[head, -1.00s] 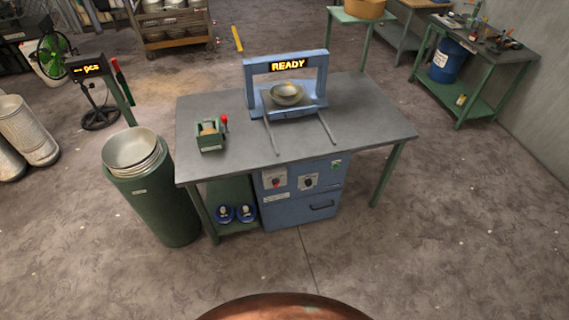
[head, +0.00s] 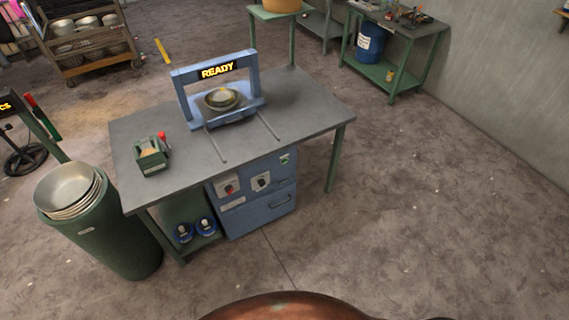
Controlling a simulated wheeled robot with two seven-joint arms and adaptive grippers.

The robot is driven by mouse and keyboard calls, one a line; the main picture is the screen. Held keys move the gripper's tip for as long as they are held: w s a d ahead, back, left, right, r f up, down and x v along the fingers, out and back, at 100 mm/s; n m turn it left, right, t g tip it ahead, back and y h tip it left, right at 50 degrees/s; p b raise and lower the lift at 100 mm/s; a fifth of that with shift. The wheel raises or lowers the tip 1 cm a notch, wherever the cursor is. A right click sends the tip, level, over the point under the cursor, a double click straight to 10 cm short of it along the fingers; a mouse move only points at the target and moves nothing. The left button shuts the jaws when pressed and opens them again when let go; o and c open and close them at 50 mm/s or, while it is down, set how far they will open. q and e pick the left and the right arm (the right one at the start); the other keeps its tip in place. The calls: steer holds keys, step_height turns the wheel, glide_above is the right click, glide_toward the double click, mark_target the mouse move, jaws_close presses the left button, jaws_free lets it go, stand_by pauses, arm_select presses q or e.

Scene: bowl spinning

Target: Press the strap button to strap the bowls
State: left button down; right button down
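The blue strapping machine (head: 188,98) stands on the grey table, and its arch display (head: 217,71) reads READY. Bowls (head: 221,98) sit together under the arch; I cannot tell how many are stacked. The blue cabinet (head: 262,212) below the table has a panel with a red control (head: 229,189), a black knob (head: 262,181) and a small green button (head: 285,160). I cannot read which one is the strap button. Neither of my grippers is in view.
The grey table (head: 310,100) has a small green box (head: 151,157) with a red knob at its left. A green bin (head: 110,240) with stacked bowls (head: 68,187) stands left of the table. A trolley (head: 90,40) is at the back left. The floor in front and right is clear.

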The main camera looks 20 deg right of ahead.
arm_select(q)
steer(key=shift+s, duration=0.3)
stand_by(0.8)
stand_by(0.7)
